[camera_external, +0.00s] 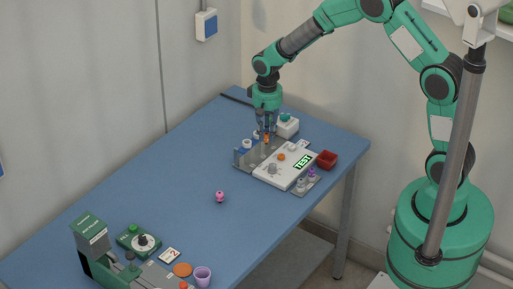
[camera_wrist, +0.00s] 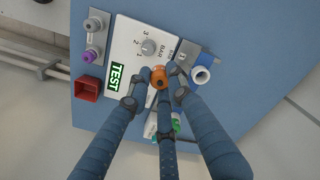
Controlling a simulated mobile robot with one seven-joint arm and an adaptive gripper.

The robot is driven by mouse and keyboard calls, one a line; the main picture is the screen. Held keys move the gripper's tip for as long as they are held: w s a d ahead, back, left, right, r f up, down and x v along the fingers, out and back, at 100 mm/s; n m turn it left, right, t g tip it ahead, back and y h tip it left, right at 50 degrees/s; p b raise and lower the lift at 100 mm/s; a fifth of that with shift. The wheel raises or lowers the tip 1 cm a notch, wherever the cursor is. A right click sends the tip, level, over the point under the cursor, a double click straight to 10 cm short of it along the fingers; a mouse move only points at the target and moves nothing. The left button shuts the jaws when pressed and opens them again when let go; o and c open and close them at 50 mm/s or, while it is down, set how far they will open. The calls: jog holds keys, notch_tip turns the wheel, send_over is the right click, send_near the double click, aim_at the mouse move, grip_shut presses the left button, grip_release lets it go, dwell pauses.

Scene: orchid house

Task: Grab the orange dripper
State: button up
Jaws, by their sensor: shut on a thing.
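The orange dripper (camera_external: 267,138) is at the tip of my gripper (camera_external: 266,132) in the external view, above the back edge of the white panel. In the wrist view the dripper (camera_wrist: 160,76) sits between the blue fingertips of my gripper (camera_wrist: 160,86), with its dark centre facing the camera. My gripper is shut on it, with the fingers pointing down. The fingers hide part of its sides. I cannot tell whether its lower end is clear of what lies below.
A pink piece (camera_external: 220,196) stands on open blue table.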

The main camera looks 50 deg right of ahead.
jog(key=s, duration=0.7)
jog(key=shift+s+r, duration=0.3)
jog(key=shift+r, duration=0.05)
